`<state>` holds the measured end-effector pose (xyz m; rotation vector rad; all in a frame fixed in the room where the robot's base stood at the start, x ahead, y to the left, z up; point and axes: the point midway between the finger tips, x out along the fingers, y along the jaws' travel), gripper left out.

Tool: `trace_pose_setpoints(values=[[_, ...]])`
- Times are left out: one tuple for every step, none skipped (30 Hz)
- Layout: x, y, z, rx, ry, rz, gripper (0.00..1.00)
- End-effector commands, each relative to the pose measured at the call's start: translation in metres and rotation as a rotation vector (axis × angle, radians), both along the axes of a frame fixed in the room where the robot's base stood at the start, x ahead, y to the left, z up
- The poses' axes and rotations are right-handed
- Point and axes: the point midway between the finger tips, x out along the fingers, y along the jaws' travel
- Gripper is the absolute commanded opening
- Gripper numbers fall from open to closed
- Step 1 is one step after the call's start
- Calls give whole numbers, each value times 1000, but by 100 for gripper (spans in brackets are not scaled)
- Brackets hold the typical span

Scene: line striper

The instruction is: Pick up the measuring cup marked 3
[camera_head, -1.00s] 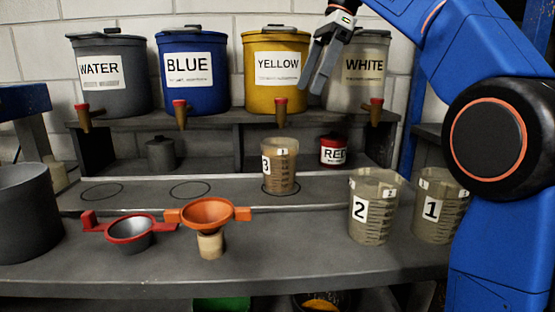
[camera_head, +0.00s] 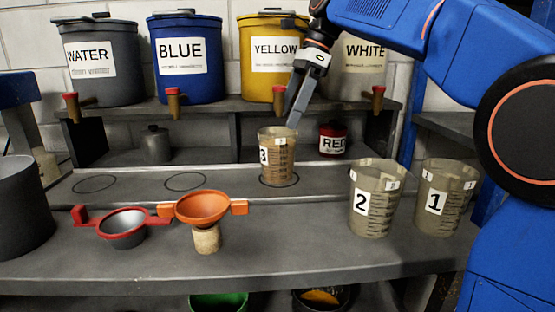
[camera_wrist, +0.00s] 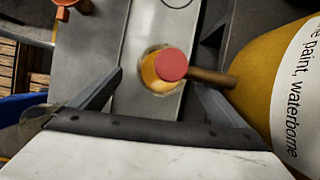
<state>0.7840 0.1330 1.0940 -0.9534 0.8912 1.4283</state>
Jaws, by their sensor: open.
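The measuring cup marked 3 (camera_head: 277,158) is a translucent brownish cup standing upright on a ringed spot of the middle ledge, under the yellow container's tap. My gripper (camera_head: 292,122) is above the cup with its fingers pointing down, close to the rim. In the wrist view the cup (camera_wrist: 151,80) lies ahead between the two open fingers (camera_wrist: 160,95), with yellow inside, partly hidden by the red tap knob. The fingers hold nothing. Whether a fingertip touches the rim I cannot tell.
The yellow container (camera_head: 266,70) and its tap (camera_head: 280,93) are close to my gripper. Cups marked 2 (camera_head: 373,215) and 1 (camera_head: 436,215) stand front right. A red pot (camera_head: 333,142) is behind.

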Motion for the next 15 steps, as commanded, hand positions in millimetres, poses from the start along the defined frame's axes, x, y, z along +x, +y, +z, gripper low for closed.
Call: trace_pose_setpoints(values=[[0,1,-4,0,1,0,95],[0,2,-5,0,0,0,95],[0,2,-6,0,0,0,95],[0,3,-7,0,0,0,95],[0,3,-9,0,0,0,95],[0,4,-11,0,0,0,95],[1,5,-13,0,1,-1,95],[1,6,-17,-1,1,-1,95],[2,8,-22,-1,1,-1,95],[3,10,-26,-1,2,0,95],[3,11,-30,-1,2,0,95],[4,14,-35,-1,2,0,95],[5,15,-39,-1,1,0,95],[4,17,-42,-1,2,1,95],[4,18,-46,-1,1,0,95]])
